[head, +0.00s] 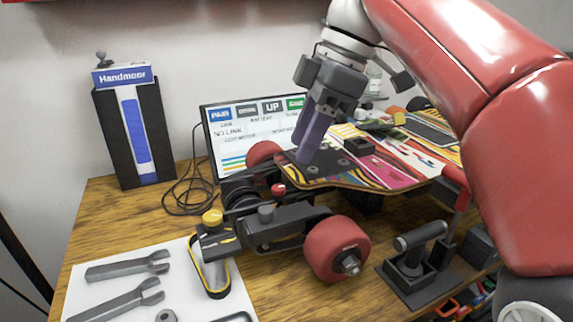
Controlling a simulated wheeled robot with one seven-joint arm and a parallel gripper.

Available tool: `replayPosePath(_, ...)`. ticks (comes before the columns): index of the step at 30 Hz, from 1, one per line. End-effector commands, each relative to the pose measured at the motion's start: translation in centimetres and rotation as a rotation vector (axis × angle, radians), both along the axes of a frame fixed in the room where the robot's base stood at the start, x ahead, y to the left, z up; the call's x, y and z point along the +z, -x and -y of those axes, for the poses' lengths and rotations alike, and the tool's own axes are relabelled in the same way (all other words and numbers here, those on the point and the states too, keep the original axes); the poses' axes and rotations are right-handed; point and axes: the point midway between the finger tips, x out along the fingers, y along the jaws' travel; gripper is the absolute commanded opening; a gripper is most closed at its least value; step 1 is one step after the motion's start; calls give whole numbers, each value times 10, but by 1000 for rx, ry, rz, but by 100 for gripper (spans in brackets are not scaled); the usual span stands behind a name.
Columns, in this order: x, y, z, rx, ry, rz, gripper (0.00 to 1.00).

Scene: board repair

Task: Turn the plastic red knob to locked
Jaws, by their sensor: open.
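A small red knob (278,189) sits on the dark mechanism below the near edge of a colourful skateboard deck (385,170). Its lock marking is too small to read. My gripper (306,156) points down over the left end of the deck, above and to the right of the red knob and apart from it. Its purple-grey fingers are open, with nothing seen between them. From this angle I cannot tell whether the fingertips touch the deck.
A yellow knob (212,217) and a large red wheel (337,248) are close by. A screen (255,125) stands behind the board. Wrenches (125,266) lie on a white sheet at front left. A black clamp stand (415,262) is at right.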

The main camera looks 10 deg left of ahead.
Motion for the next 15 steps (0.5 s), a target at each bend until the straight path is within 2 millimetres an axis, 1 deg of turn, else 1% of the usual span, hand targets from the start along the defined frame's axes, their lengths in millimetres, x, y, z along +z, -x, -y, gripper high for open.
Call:
replayPosePath(2, 1, -1, -3, 45, -8, 2, 41)
replayPosePath(5, -5, 1, -7, 61, -10, 2, 41)
replayPosePath(12, -42, 6, -20, 59, -9, 1, 41)
replayPosePath(15, -54, 7, -25, 56, -9, 2, 41)
